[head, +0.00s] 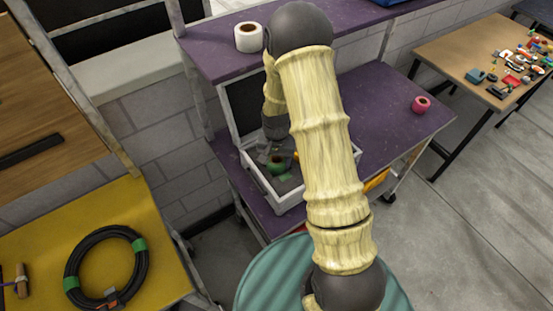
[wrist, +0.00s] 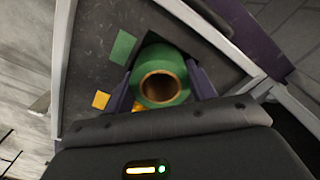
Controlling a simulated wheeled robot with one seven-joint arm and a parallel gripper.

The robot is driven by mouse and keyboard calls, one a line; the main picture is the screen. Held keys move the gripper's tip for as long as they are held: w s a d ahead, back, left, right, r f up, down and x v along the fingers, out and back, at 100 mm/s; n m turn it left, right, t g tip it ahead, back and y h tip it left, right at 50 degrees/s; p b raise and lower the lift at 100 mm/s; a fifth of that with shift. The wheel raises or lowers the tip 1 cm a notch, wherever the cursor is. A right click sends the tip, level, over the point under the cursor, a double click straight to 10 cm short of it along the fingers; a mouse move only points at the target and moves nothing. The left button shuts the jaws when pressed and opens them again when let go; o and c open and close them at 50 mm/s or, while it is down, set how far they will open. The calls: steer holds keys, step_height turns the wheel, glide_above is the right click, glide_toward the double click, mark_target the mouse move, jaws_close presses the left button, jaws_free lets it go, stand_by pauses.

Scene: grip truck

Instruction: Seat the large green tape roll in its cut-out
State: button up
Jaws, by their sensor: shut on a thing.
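The green tape roll (wrist: 183,93) shows in the wrist view with its brown core facing the camera. My gripper (wrist: 160,84) is shut on it, one finger on each side. Below the roll is the dark foam (wrist: 87,72) of an open case, with a green patch (wrist: 122,47) and a yellow patch (wrist: 101,99) on it. In the head view the roll (head: 277,166) is over the case's interior, partly covered by my gripper (head: 275,150).
The white-rimmed case (head: 291,199) stands on a purple shelf (head: 385,125), its lid (head: 241,103) up at the back left. A pink roll (head: 420,104) sits to the right. A white roll (head: 248,38) stands on the upper shelf. My arm hides the case's right part.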

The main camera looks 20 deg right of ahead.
steer(key=o, duration=1.1)
steer(key=shift+r, duration=0.15)
step_height(320, 180, up, 17)
steer(key=b, duration=0.3)
steer(key=shift+r, duration=0.1)
steer(key=s+n+t, duration=0.1)
steer(key=s, duration=0.3)
steer(key=s+n, duration=0.2)
steer(key=s, duration=0.3)
steer(key=s+n+t, duration=0.1)
steer(key=s+n, duration=0.1)
steer(key=s, duration=0.3)
steer(key=shift+s+f+t, duration=0.15)
steer(key=shift+f+t, duration=0.1)
steer(key=shift+t, duration=0.05)
